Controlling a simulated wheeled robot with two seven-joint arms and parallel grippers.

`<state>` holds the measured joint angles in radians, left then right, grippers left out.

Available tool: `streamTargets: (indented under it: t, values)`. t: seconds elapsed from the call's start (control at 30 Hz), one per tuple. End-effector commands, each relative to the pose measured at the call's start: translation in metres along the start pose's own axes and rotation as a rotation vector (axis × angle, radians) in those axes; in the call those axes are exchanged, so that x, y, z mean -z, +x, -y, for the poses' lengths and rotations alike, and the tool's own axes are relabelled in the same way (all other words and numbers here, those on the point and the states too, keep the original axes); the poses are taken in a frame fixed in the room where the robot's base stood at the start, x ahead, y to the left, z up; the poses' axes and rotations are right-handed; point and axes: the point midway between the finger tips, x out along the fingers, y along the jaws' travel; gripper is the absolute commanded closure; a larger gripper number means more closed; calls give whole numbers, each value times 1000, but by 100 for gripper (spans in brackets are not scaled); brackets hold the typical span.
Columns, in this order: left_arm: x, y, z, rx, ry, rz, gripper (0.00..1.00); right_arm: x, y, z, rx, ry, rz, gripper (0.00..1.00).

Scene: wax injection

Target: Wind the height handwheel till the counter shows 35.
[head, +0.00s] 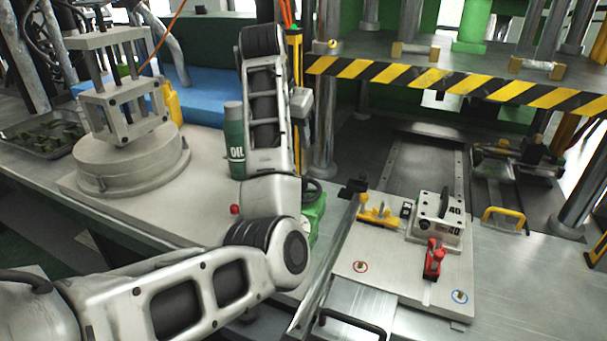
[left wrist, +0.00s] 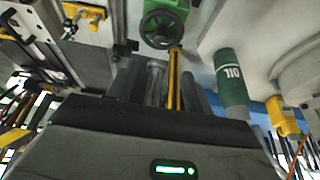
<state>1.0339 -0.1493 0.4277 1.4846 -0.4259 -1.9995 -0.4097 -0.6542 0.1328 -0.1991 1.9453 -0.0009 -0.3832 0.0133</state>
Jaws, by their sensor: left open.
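The dark handwheel (head: 314,190) sits on a green housing (head: 315,214) beside the plate, partly hidden by my left arm. The left wrist view shows the handwheel (left wrist: 160,28) more fully, with its spokes and hub. My left gripper (head: 301,110) is mostly hidden behind my forearm, above and beyond the wheel. In the left wrist view its dark fingers (left wrist: 157,75) are apart and empty, short of the wheel and not touching it. I cannot make out a readable counter. My right gripper is not in view.
A green oil bottle (head: 234,140) and a red knob (head: 236,209) stand left of the wheel. A yellow post (head: 295,60) rises behind it. To the right, a mould block marked 40 (head: 440,215) and a red clamp (head: 434,259) sit on the plate (head: 390,275). A striped press beam (head: 450,82) spans behind.

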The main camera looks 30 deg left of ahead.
Motion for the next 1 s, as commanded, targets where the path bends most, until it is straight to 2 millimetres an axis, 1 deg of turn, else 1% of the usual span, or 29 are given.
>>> streamTargets:
  t: [0.03,0.07,0.2,0.4,0.53,0.7,0.83,1.0]
  values:
    - [-4,15,2,5,0,8,49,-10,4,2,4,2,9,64]
    - [-2,18,1,2,0,8,49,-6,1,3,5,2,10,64]
    - [-2,47,-1,-2,0,8,49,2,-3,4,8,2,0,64]
    - [-2,91,0,-2,-1,7,49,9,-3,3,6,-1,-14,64]
    - [-2,114,0,-1,0,6,49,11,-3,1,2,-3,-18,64]
    - [-1,134,0,0,-1,4,49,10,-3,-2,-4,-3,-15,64]
    - [-1,141,0,1,-1,2,49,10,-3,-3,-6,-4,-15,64]
    - [-1,142,0,1,-2,2,49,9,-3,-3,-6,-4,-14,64]
